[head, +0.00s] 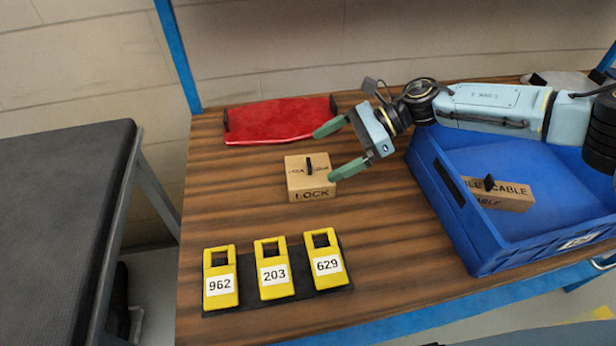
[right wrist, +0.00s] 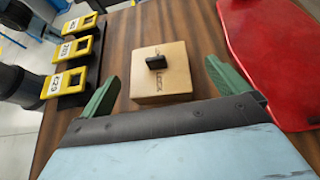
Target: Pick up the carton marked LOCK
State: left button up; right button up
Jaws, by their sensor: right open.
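The carton marked LOCK (head: 309,186) is a small tan box with a black knob on its top, sitting on the wooden table. My right gripper (head: 325,153) is open with green fingers. In the head view one fingertip is by the carton's right side and the other is behind it, towards the red tray. In the right wrist view the carton (right wrist: 161,77) sits ahead of and between the two fingers (right wrist: 168,88), with nothing held. I cannot tell whether a finger touches it. My left gripper is not in view.
A blue crate (head: 452,222) at the right holds a carton marked CABLE (head: 507,194). A red tray (head: 280,121) lies at the back. Yellow tags numbered 962, 203 and 629 (head: 327,259) stand on a dark base in front. A black-topped bench (head: 62,215) is at the left.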

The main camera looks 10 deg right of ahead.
aim_at(309, 167)
jog(key=x, duration=0.6)
jog(key=shift+s+f+b, duration=0.2)
jog(key=shift+f+b, duration=0.1)
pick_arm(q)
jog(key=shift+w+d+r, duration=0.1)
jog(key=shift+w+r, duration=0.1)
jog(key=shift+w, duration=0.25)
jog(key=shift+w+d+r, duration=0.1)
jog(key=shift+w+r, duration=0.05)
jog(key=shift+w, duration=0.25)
pick_arm(e)
jog(key=shift+d, duration=0.1)
jog(key=shift+c, duration=0.4)
jog(key=c, duration=0.9)
